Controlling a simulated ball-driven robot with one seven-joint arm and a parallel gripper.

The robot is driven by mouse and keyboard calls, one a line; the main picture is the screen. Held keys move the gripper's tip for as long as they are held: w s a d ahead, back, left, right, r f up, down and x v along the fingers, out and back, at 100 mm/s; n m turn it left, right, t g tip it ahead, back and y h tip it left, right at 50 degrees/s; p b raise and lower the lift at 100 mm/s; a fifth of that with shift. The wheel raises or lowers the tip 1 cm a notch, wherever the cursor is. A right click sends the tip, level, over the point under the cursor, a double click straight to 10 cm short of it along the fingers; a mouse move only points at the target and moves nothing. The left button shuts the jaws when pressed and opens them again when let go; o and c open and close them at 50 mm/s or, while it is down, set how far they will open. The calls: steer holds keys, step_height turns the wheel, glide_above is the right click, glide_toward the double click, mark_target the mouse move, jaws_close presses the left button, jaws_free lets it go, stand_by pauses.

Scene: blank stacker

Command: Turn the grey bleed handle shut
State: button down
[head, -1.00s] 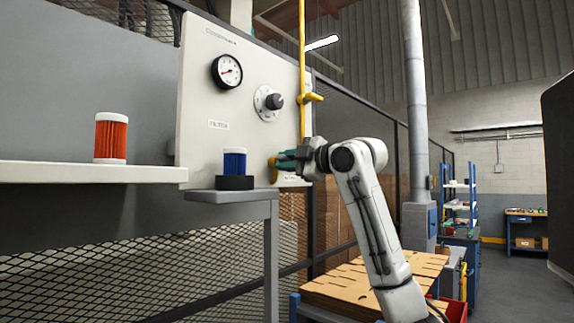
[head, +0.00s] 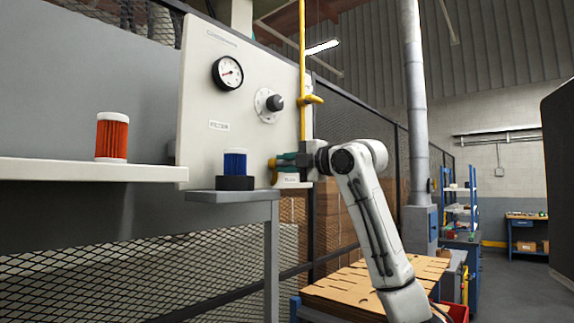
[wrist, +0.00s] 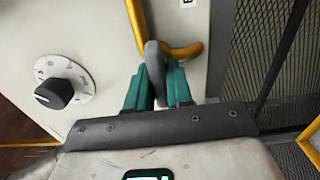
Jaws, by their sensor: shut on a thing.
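The grey bleed handle (wrist: 152,56) shows in the wrist view as a rounded grey lever beside a bent yellow pipe (wrist: 183,52). My gripper (wrist: 155,88) has its teal fingers on both sides of the handle and is shut on it. In the head view my gripper (head: 283,160) reaches the lower right part of the white panel (head: 200,80), beside a yellow pipe end (head: 273,168). The handle cannot be made out there.
A black knob on a round dial (head: 269,104) and a pressure gauge (head: 227,73) are on the panel. A blue filter (head: 235,162) stands on a small shelf (head: 230,196) left of my gripper. A red filter (head: 112,137) stands on the left shelf. A yellow pipe (head: 302,50) runs down the panel's right edge.

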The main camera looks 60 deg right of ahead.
steer(key=shift+f, duration=0.15)
steer(key=c, duration=1.1)
jaws_free()
steer(key=b+v, duration=0.3)
steer(key=v, duration=0.7)
steer(key=shift+s, duration=0.4)
steer(key=shift+w, duration=0.1)
